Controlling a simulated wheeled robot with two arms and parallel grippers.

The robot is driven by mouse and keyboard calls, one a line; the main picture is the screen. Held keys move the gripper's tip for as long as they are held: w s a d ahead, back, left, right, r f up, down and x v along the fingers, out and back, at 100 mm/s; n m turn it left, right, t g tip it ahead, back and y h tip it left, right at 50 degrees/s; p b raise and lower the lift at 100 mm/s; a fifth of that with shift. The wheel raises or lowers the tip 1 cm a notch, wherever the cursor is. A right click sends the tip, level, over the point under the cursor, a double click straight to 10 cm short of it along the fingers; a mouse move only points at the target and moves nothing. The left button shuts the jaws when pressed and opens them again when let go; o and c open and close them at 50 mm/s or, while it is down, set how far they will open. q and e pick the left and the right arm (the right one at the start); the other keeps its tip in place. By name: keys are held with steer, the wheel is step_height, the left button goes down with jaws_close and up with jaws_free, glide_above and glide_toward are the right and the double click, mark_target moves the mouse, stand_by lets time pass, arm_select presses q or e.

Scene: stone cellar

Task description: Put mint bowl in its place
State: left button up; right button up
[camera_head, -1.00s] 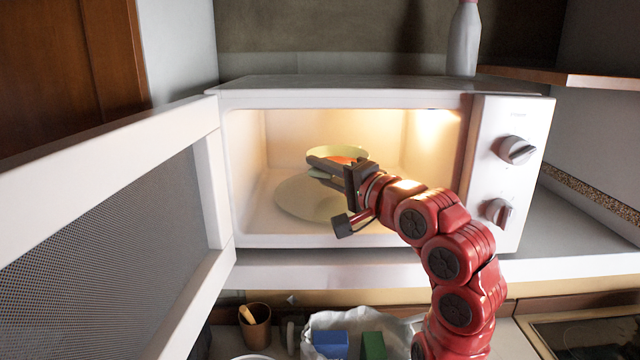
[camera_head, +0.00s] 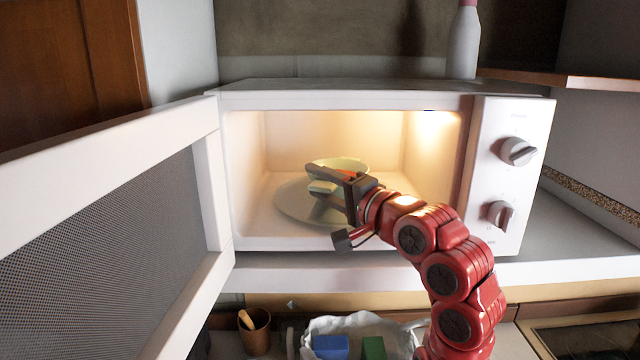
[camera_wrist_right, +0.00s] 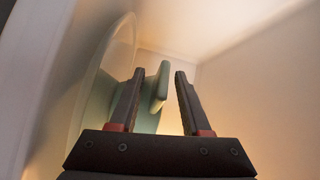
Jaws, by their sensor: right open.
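The mint bowl (camera_head: 351,164) is inside the open white microwave (camera_head: 350,98), on or just above the round pale turntable plate (camera_head: 290,203). My right gripper (camera_head: 316,178) is inside the cavity, at the bowl's near left side. Its jaws are open, with a pale mint part of the bowl, perhaps a handle, between the fingers. The fingers hide part of the bowl. My left gripper is not in view.
The microwave door (camera_head: 110,235) stands wide open at the left. Control knobs (camera_head: 515,151) are on the right panel. Below are a brown cup (camera_head: 256,335) and a pale bag or bin (camera_head: 400,335) with blue and green blocks. A bottle (camera_head: 463,40) stands behind.

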steer(key=shift+s+d, duration=0.25)
steer(key=p+v, duration=0.2)
steer(key=v, duration=0.9)
steer(key=shift+p, duration=0.4)
steer(key=shift+s+d, duration=0.1)
steer(key=shift+s, duration=0.05)
